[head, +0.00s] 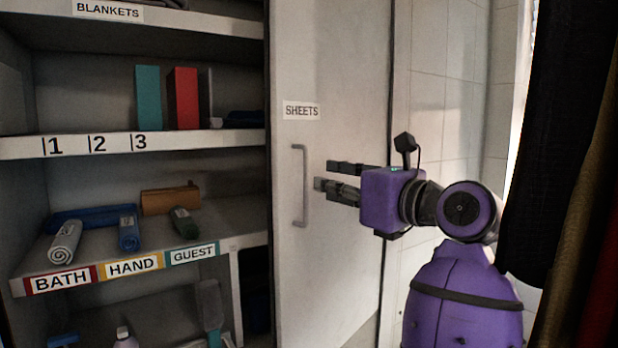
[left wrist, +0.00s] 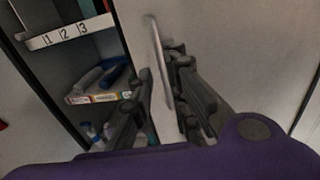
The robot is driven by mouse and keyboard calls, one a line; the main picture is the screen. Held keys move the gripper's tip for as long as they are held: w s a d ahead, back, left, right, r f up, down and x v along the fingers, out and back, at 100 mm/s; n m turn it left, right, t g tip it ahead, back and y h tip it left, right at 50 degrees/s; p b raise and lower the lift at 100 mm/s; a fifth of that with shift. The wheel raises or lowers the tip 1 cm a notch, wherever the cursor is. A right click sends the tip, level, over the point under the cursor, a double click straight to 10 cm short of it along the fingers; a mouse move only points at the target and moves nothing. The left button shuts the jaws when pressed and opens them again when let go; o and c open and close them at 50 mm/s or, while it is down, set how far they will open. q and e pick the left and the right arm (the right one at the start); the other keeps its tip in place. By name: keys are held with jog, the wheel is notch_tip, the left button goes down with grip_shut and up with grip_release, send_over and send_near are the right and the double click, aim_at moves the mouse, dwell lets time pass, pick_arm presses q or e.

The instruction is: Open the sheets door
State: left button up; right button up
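The sheets door (head: 340,90) is a tall pale panel with a "SHEETS" label (head: 301,110). It stands in front of the right part of the closet and looks shut. Its vertical grey bar handle (head: 302,186) is near the door's left edge. My left gripper (head: 325,175) is open and empty, just right of the handle in the head view, with the fingers pointing toward it. In the left wrist view the handle (left wrist: 160,62) appears between the spread fingers of the gripper (left wrist: 158,78); no contact is evident. My right gripper is not in view.
Open shelves (head: 150,145) left of the door hold upright teal (head: 149,98) and red (head: 183,98) items, rolled towels (head: 66,241) and bottles. A tiled wall (head: 450,80) is at the right. Dark hanging cloth (head: 555,130) fills the right edge.

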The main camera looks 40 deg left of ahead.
aim_at(307, 178)
pick_arm(q)
jog(key=p+x, duration=0.1)
jog(key=x, duration=0.6)
jog(key=shift+a, duration=0.25)
jog(key=shift+w, duration=0.1)
grip_shut()
